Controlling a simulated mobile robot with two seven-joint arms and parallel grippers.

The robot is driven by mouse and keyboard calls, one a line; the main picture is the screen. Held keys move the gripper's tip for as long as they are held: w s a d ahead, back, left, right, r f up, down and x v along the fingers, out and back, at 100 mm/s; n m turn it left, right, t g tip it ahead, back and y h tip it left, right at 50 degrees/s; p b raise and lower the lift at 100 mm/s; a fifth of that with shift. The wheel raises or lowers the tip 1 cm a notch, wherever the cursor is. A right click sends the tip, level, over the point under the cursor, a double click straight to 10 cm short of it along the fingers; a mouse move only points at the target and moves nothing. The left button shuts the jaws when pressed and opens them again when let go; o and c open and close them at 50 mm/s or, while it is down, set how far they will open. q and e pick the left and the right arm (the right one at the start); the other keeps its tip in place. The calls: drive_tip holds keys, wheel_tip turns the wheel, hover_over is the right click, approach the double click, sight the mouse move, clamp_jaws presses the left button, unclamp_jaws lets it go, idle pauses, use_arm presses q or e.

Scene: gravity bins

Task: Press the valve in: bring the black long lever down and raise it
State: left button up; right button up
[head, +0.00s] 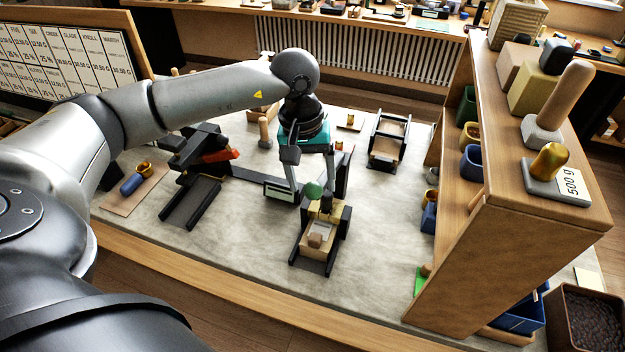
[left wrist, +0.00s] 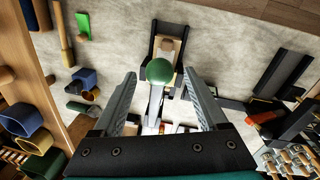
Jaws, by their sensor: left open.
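A green ball knob (head: 314,190) shows between the fingers of my open left gripper (head: 313,186), near the fingertips. In the left wrist view the green knob (left wrist: 160,71) sits centred between the two spread fingers (left wrist: 160,76); I cannot tell whether either touches it. A pale bar runs below the knob there. Just in front stands a black-framed station (head: 330,248) holding a wooden block (head: 318,236). A long black bar (head: 255,178) runs across the table behind; I cannot tell if it is the lever. The valve is not clearly made out. My right gripper is out of view.
A black stand with an orange-red part (head: 220,156) is left of the gripper. A black-framed wooden holder (head: 388,140) stands behind right. A wooden shelf (head: 450,250) with blue bins bounds the right side. The grey mat is clear between station and shelf.

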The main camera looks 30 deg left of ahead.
use_arm(q)
drive_tip(key=shift+f, duration=0.75)
clamp_jaws()
drive_tip(key=shift+w, duration=0.1)
idle(0.8)
